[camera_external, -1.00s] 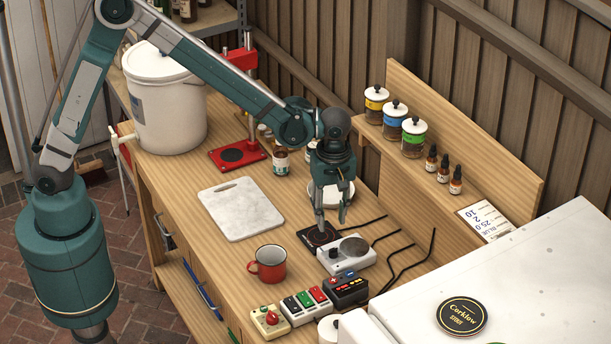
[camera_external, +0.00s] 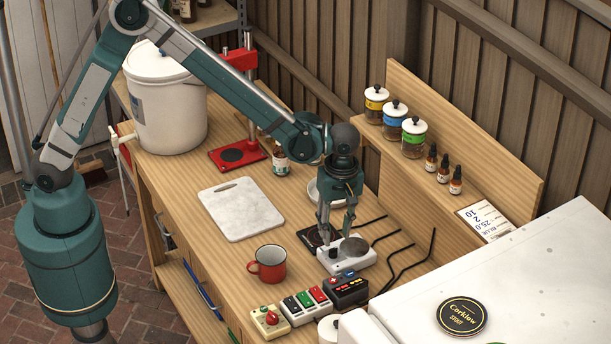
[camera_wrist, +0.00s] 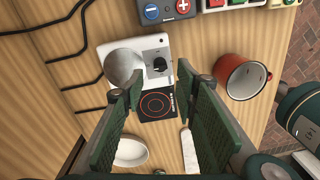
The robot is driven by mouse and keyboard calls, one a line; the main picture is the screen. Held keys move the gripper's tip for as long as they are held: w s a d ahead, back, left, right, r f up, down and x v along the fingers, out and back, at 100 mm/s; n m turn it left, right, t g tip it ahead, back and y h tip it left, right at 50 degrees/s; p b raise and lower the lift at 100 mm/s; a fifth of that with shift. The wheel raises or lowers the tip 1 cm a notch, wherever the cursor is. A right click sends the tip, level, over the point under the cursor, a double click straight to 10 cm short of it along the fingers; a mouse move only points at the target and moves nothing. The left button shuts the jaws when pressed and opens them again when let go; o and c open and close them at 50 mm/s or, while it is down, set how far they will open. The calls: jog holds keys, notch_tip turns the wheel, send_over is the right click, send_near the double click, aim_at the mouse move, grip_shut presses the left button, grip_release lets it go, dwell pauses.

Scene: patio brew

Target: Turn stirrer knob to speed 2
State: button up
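The stirrer (camera_external: 358,262) is a white box with a round grey plate and a black knob (camera_external: 333,252) on its top. In the wrist view the stirrer (camera_wrist: 150,48) lies beyond the fingertips, with its knob (camera_wrist: 160,64) between them in the picture and the grey plate to the left. My gripper (camera_external: 336,234) points down just above the knob end of the stirrer. Its two fingers are apart, with nothing between them in the wrist view (camera_wrist: 158,82). I cannot make out the knob's setting.
A black hot plate (camera_wrist: 156,104) lies next to the stirrer. A red mug (camera_external: 270,264) stands to the left. Button boxes (camera_external: 306,304) sit in front, with dark cables behind. A white dish (camera_wrist: 131,152) and a white cutting board (camera_external: 241,209) are also on the bench.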

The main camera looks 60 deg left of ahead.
aim_at(334, 248)
jog(key=shift+s+f, duration=0.2)
jog(key=shift+f, duration=3.1)
jog(key=c, duration=0.9)
